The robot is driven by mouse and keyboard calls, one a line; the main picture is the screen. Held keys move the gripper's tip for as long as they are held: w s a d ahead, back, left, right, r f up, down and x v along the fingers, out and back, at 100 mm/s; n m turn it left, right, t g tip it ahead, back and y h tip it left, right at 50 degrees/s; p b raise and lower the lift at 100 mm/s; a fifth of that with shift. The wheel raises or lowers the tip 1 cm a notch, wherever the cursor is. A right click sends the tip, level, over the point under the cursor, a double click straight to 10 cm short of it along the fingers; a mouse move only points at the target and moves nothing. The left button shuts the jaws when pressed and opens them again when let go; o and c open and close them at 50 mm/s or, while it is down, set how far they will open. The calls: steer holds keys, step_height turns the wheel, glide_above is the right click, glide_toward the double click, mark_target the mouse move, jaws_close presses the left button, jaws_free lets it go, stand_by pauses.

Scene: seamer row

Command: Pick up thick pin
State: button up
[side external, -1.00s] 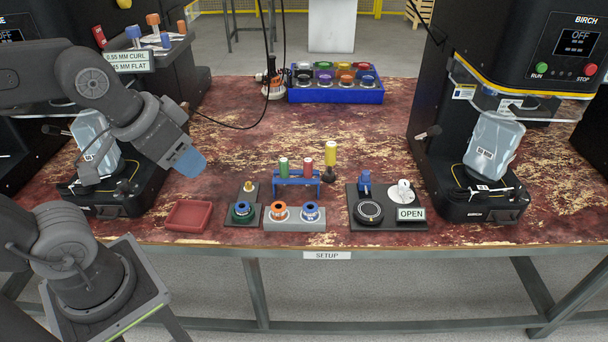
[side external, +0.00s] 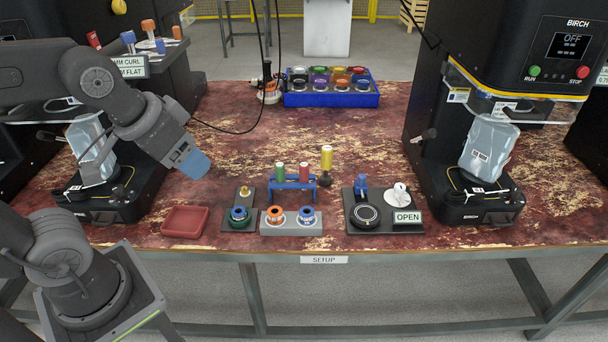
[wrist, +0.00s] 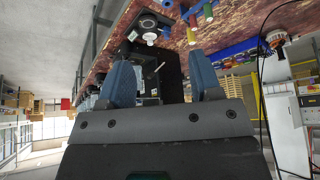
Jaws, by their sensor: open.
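A small blue rack (side external: 294,184) at the middle of the table holds a green-topped pin (side external: 279,172) and a red-topped pin (side external: 303,172) upright. A taller yellow-topped pin (side external: 326,158) stands upright in a dark round base just right of the rack. I cannot tell by thickness which is the thick pin. My gripper (side external: 196,163) has blue fingers and hangs above the table, left of the rack and clear of all pins. In the wrist view my gripper (wrist: 163,80) is open with nothing between its fingers.
A red tray (side external: 185,220) lies below my gripper. Spool holders (side external: 291,229) stand before the rack. A dark plate (side external: 382,226) with an OPEN sign is right. A blue crate (side external: 331,99) is behind. Seamer machines flank the table.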

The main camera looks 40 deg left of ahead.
steer(key=w+a+n, duration=0.2)
steer(key=w, duration=0.7)
steer(key=n+g+y, duration=0.2)
steer(key=n, duration=0.2)
glide_above(304, 165)
steer(key=s+d, duration=0.2)
steer(key=s, duration=0.1)
step_height(304, 165, down, 17)
steer(key=x, duration=0.8)
steer(key=shift+a+f, duration=0.1)
steer(key=shift+a, duration=0.25)
steer(key=x, duration=0.4)
steer(key=shift+d+f, duration=0.1)
steer(key=shift+f, duration=0.25)
steer(key=shift+w+f, duration=0.2)
steer(key=shift+f, duration=0.35)
steer(key=shift+c, duration=0.2)
steer(key=c, duration=0.9)
